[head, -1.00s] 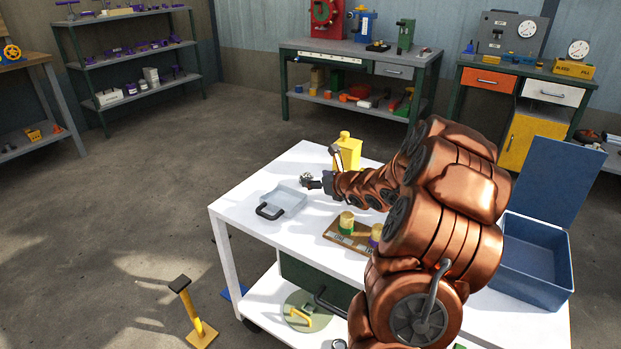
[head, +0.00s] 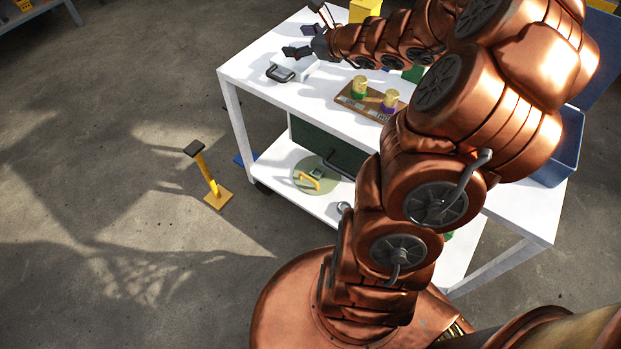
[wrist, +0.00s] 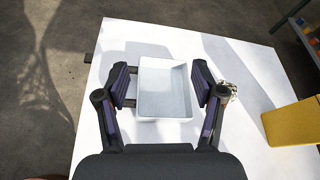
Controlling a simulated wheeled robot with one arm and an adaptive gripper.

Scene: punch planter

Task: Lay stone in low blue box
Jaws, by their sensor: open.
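My gripper (wrist: 162,82) is open and empty, with its fingers on either side of a shallow pale blue-grey tray (wrist: 166,112) in the wrist view. The tray looks empty and sits on the white table; its dark handle shows in the head view (head: 281,74), with my gripper (head: 298,43) above it. A small grey speckled object (wrist: 232,89) is partly hidden behind the right finger; I cannot tell if it is the stone. A deeper blue box (head: 562,160) stands at the table's right end, partly behind my arm. Its inside is hidden now.
A yellow container (head: 364,10) stands right of the tray. A brown board (head: 352,98) with gold-topped pieces lies nearer on the white table (head: 262,88). The lower shelf (head: 283,172) holds a green disc. A yellow-and-black stand (head: 207,178) is on the floor at left.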

